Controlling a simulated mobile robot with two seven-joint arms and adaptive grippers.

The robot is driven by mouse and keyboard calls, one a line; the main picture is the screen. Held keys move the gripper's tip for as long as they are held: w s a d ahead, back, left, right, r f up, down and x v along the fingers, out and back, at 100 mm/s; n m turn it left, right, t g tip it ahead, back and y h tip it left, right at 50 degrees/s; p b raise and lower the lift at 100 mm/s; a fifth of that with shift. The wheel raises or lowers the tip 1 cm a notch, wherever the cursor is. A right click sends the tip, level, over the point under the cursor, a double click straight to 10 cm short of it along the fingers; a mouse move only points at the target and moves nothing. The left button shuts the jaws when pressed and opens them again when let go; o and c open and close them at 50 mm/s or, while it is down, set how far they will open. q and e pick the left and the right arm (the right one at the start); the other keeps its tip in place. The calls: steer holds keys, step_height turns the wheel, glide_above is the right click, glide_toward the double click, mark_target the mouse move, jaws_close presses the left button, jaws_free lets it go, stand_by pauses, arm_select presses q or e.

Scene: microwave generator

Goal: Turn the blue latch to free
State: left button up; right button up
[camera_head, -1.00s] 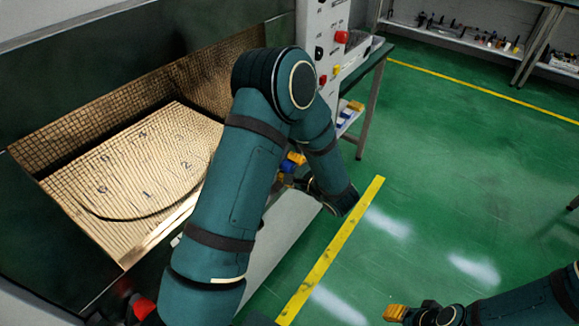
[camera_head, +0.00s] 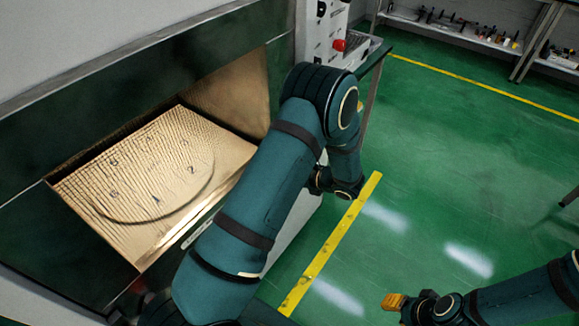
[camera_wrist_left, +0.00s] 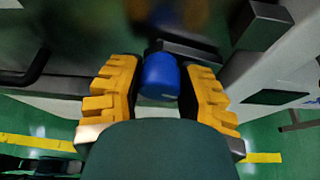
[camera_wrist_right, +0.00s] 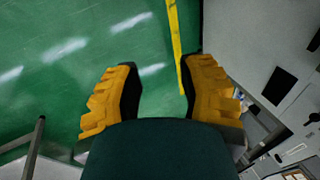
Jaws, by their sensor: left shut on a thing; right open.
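The blue latch (camera_wrist_left: 160,77) is a rounded blue knob in the left wrist view, between the yellow fingers of my left gripper (camera_wrist_left: 158,88). Those fingers are closed on its two sides. In the head view my left arm reaches across the microwave chamber's front, and its own links hide the latch and the left fingertips there. My right gripper (camera_wrist_right: 160,85) is open and empty in the right wrist view. In the head view the right gripper (camera_head: 393,301) is at the lower right, over the green floor and well away from the machine.
The microwave chamber is open, with a gold tray (camera_head: 120,235) carrying a numbered round plate inside. A control panel with a red button (camera_head: 338,45) stands beyond my left arm. A shelf (camera_head: 455,35) with small items is at the back. The green floor (camera_head: 450,170) at right is clear.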

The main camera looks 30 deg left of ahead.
arm_select(q)
steer(key=shift+m+g+p, duration=0.8)
steer(key=shift+m+p, duration=0.05)
steer(key=shift+m, duration=0.35)
steer(key=m+g, duration=0.1)
steer(key=m, duration=0.1)
steer(key=shift+m+g+y+p, duration=0.4)
arm_select(e)
steer(key=r, duration=0.1)
steer(key=w+r, duration=0.1)
steer(key=shift+d+r, duration=0.1)
steer(key=shift+r, duration=0.3)
arm_select(q)
steer(key=shift+f, duration=0.1)
steer(key=o, duration=1.2)
steer(key=shift+s, duration=0.1)
steer(key=v, duration=1.2)
steer(key=shift+f, duration=0.1)
